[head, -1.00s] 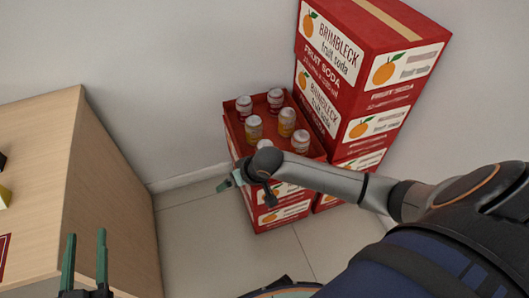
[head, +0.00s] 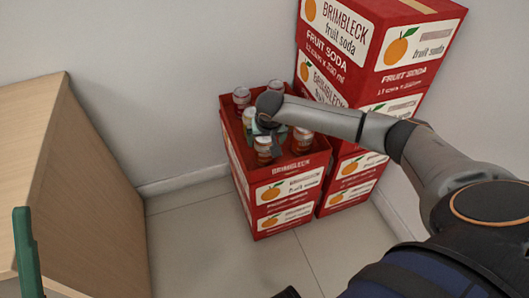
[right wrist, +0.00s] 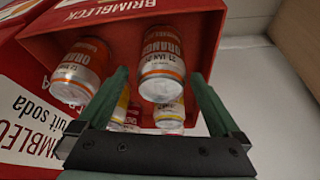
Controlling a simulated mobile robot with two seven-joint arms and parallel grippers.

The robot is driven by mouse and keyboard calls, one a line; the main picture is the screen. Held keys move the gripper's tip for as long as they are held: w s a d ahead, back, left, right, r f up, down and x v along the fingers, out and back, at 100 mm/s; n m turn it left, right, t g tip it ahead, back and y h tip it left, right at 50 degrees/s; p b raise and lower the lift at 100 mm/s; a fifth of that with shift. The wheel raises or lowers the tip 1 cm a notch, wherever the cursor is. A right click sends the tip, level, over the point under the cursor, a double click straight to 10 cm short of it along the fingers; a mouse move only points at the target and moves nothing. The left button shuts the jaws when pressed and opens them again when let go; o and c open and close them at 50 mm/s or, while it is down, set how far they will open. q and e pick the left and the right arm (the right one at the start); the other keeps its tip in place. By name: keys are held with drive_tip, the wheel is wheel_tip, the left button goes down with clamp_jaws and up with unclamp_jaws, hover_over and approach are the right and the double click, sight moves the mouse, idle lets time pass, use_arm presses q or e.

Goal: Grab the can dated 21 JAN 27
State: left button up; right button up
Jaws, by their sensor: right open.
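Several cans with pale tops stand in an open red crate (head: 238,160) in the head view. In the right wrist view, an orange-and-white can (right wrist: 162,62) shows a date that looks like 21 JAN 27, its last digits small. My right gripper (right wrist: 158,78) is open, with its green fingers on either side of this can's near end and no clear contact. Another orange-and-white can (right wrist: 82,68) stands to the left, its date unreadable. More cans are partly hidden behind the fingers. In the head view, my right gripper (head: 269,127) is over the crate, mostly hidden by its wrist. One finger of my left gripper (head: 26,252) shows at the left edge.
Taller stacked red Brimbleck soda boxes (head: 385,50) stand right behind the crate, close to my right arm. A wooden counter (head: 95,190) is at the left. The tiled floor (head: 200,230) between counter and crate is clear. A wall closes the back.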

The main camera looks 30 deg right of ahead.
drive_tip(key=b+x, duration=0.3)
drive_tip(key=x, duration=0.4)
drive_tip(key=shift+w+b, duration=0.2)
drive_tip(key=shift+b, duration=0.15)
use_arm(q)
drive_tip(key=shift+n, duration=0.6)
drive_tip(key=f, duration=0.4)
drive_tip(key=shift+w+d+f, duration=0.15)
drive_tip(key=shift+w+f, duration=0.05)
drive_tip(key=shift+f, duration=0.1)
use_arm(e)
drive_tip(key=c, duration=1.5)
clamp_jaws()
drive_tip(key=shift+r, duration=0.1)
